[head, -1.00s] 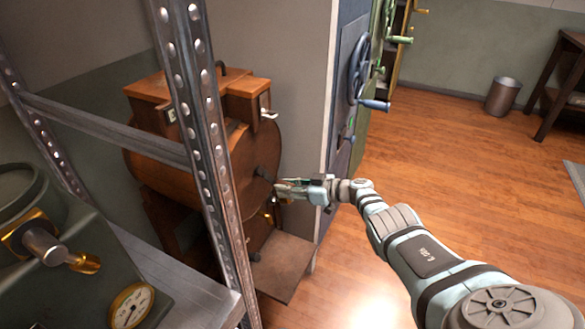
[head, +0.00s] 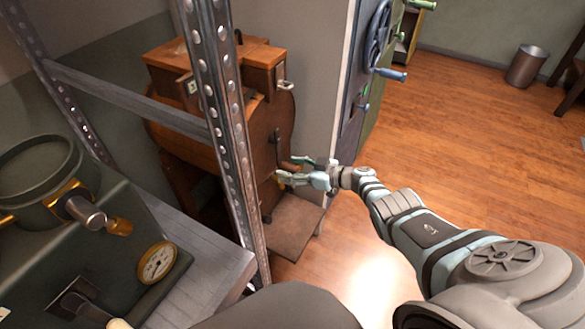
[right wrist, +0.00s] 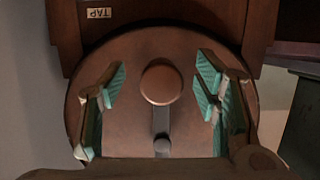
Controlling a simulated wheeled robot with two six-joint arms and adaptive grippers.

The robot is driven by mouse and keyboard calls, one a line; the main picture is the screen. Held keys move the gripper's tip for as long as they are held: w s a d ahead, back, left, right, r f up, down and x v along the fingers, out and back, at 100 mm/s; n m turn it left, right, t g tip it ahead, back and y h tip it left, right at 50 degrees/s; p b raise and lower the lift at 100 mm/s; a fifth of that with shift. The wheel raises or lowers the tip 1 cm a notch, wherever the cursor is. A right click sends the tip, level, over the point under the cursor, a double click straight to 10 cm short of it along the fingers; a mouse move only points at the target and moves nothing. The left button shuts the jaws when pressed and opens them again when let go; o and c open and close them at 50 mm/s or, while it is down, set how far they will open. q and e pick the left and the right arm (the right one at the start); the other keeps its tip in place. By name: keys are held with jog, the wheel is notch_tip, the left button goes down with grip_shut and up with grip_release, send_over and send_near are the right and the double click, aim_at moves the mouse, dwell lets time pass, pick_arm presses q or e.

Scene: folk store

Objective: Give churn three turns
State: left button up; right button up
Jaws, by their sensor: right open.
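The wooden churn (head: 264,120) is a brown drum on a stand, behind the metal shelf post in the head view. Its round end face (right wrist: 130,65) fills much of the right wrist view. A crank arm (right wrist: 162,125) runs from a small hub to a round brown handle knob (right wrist: 161,82). My right gripper (head: 285,172) is at the drum's end face, beside the crank handle (head: 288,165). In the right wrist view the right gripper (right wrist: 160,90) is open, with teal pads on either side of the knob and gaps between. My left gripper is not seen.
A metal shelf post (head: 230,130) stands in front of the churn. A green machine with a gauge (head: 157,262) sits on the grey shelf (head: 212,262) at left. A blue handwheel (head: 379,38) is on the cabinet beyond. The wooden floor at right is open, with a bin (head: 525,66).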

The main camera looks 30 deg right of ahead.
jog(key=shift+s+r, duration=0.1)
jog(key=shift+s+d+r+p, duration=0.15)
jog(key=shift+s+d+p, duration=0.1)
jog(key=shift+p, duration=0.2)
jog(key=p+v, duration=0.5)
jog(key=v, duration=0.3)
